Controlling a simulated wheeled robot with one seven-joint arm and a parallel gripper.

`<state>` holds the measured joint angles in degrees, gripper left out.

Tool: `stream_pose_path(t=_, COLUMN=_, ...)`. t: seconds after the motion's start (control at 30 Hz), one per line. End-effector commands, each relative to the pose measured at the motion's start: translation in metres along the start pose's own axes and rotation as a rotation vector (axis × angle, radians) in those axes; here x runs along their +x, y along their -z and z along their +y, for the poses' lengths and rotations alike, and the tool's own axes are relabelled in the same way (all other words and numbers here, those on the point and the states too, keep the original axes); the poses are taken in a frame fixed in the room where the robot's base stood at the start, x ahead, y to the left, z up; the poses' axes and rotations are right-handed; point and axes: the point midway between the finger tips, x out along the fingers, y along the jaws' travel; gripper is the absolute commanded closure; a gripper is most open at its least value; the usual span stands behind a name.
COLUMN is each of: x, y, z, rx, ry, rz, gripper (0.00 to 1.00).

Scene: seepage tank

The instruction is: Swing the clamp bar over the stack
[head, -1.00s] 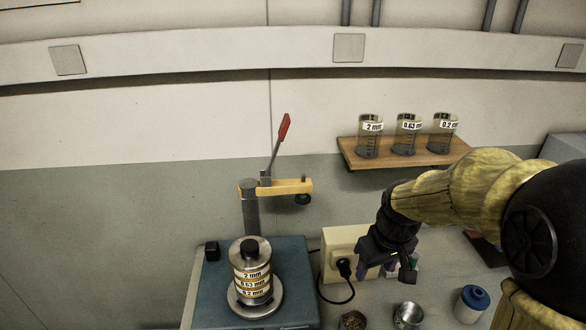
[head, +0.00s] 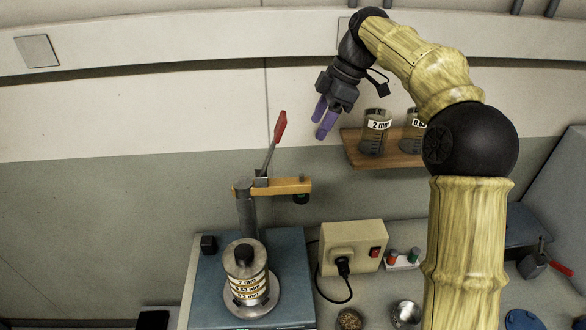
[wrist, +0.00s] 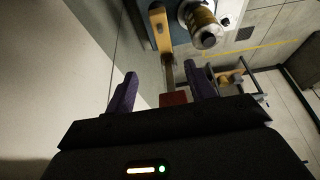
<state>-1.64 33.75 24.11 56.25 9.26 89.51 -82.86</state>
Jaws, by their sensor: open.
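A lever with a red handle (head: 280,126) stands up from the bar. My gripper (head: 322,122) is open and empty, raised to the right of the red handle. In the wrist view the red handle (wrist: 173,98) lies between the open purple fingers, beyond them; the stack (wrist: 206,28) shows above.
A beige socket box (head: 352,247), small bowls (head: 406,313) and a red-handled tool (head: 543,262) are on the bench. The wall left of the post is clear.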

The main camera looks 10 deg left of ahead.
Motion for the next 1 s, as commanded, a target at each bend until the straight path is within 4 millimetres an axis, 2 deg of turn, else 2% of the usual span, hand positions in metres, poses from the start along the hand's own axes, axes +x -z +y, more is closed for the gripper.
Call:
stream_pose_path(t=0.3, x=0.003, y=0.003, z=-0.001, rx=-0.003, ry=0.003, rz=-0.001, gripper=0.45)
stream_pose_path(t=0.47, x=0.013, y=0.001, z=0.0, rx=0.0, ry=0.002, rz=-0.001, gripper=0.45)
stream_pose_path(t=0.67, x=0.04, y=0.0, z=-0.001, rx=0.002, ry=0.003, rz=-0.001, gripper=0.45)
stream_pose_path(t=1.0, x=0.099, y=0.0, z=-0.001, rx=0.003, ry=0.004, rz=-0.001, gripper=0.45)
